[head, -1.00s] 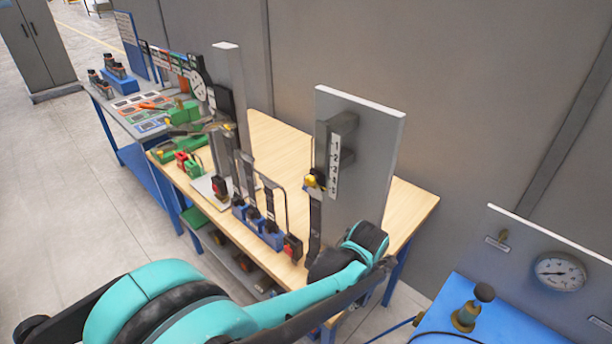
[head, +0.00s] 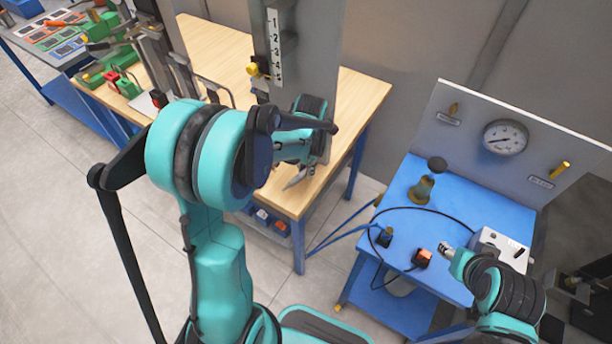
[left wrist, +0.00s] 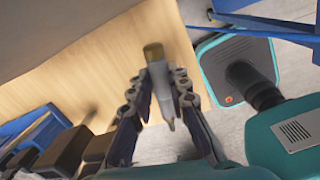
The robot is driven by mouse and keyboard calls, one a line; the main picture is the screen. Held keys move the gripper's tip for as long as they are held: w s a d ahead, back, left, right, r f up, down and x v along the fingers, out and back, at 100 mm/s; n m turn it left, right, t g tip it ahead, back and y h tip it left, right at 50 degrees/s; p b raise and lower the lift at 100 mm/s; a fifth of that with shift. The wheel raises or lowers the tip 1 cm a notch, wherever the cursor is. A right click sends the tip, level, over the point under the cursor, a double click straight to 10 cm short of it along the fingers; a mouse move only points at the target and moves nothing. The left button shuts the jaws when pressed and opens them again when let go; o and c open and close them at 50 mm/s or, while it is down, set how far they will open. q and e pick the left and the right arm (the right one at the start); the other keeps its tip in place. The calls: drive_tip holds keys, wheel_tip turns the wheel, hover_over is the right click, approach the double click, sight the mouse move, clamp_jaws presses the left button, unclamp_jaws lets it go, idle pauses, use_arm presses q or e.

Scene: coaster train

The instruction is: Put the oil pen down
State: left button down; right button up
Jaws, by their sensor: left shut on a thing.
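The oil pen (left wrist: 159,85) shows in the left wrist view as a pale, slim body with a brass-coloured end and a narrow tip. My left gripper (left wrist: 160,88) is shut on it, with a finger on each side of its body. The pen's brass end lies over the wooden tabletop (left wrist: 110,85) in that view. I cannot tell whether the pen touches the wood. In the head view my left gripper (head: 297,178) is low by the near right part of the wooden table (head: 350,100), partly hidden by my arm. My right gripper (head: 446,250) is near the blue table; its jaws are too small to read.
A grey upright panel (head: 318,45) with a number scale stands on the wooden table. The blue table (head: 400,190) at right carries a gauge board (head: 470,115), a brass-coloured item with a dark knob (head: 423,187), a cable and small boxes. Bare wood shows right of the panel.

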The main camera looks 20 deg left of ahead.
use_arm(q)
wheel_tip(320, 180, down, 3)
drive_tip(key=shift+r+b, duration=0.1)
drive_tip(key=shift+b, duration=0.4)
drive_tip(key=shift+f, duration=0.35)
drive_tip(key=shift+f, duration=0.1)
drive_tip(key=c, duration=1.4)
unclamp_jaws()
drive_tip(key=shift+c, duration=0.2)
